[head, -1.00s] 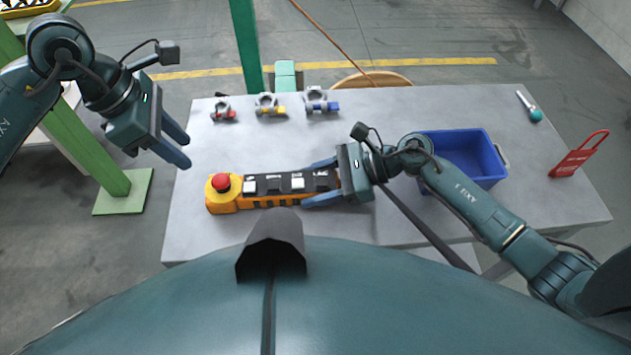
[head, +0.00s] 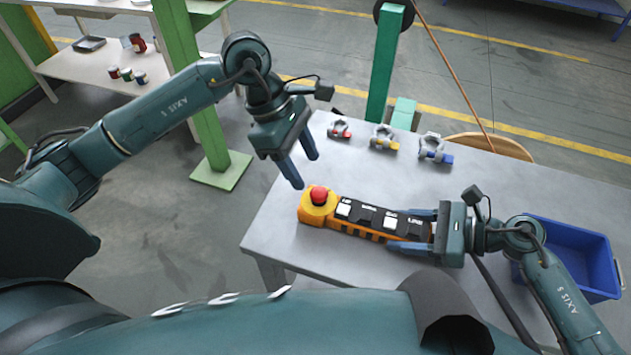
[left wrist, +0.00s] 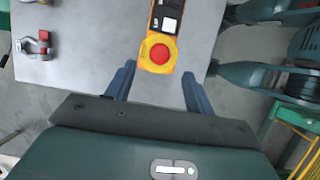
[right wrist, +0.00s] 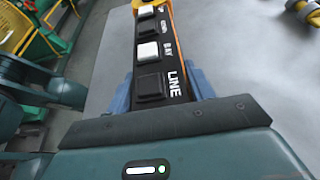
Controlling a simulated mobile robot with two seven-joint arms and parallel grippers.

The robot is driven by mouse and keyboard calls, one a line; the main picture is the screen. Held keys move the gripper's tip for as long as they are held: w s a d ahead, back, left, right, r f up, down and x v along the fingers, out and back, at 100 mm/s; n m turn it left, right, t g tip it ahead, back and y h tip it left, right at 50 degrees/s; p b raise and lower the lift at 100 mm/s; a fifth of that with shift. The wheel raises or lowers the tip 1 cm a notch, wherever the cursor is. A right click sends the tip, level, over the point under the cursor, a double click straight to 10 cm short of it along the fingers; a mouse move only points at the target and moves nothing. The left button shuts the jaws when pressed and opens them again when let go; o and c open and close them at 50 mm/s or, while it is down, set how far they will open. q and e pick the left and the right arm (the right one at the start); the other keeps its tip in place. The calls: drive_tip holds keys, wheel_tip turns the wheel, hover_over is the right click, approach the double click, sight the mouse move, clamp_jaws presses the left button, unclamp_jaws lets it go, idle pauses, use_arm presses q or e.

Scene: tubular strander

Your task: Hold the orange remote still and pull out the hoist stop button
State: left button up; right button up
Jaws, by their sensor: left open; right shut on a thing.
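The orange remote (head: 376,235) lies on the grey table with black and white buttons along its top. Its red stop button (head: 319,195) sits on the yellow left end; the button also shows in the left wrist view (left wrist: 160,54). My right gripper (head: 418,230) is shut on the remote's right end, one finger on each side, as the right wrist view (right wrist: 157,90) shows. My left gripper (head: 306,172) is open and empty, just above and behind the red button. In the left wrist view the button lies ahead between the fingers, apart from them.
Several shackles with red, yellow (head: 384,137) and blue pins stand along the table's back. A blue bin (head: 570,262) is at the right. A green post (head: 204,100) stands left of the table (head: 285,225), behind my left arm. Table around the remote is clear.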

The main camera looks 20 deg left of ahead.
sight(318, 191)
use_arm(q)
drive_tip(key=x, duration=0.5)
drive_tip(key=shift+d+f, duration=0.15)
drive_tip(key=shift+f, duration=0.2)
drive_tip(key=shift+c, duration=0.3)
clamp_jaws()
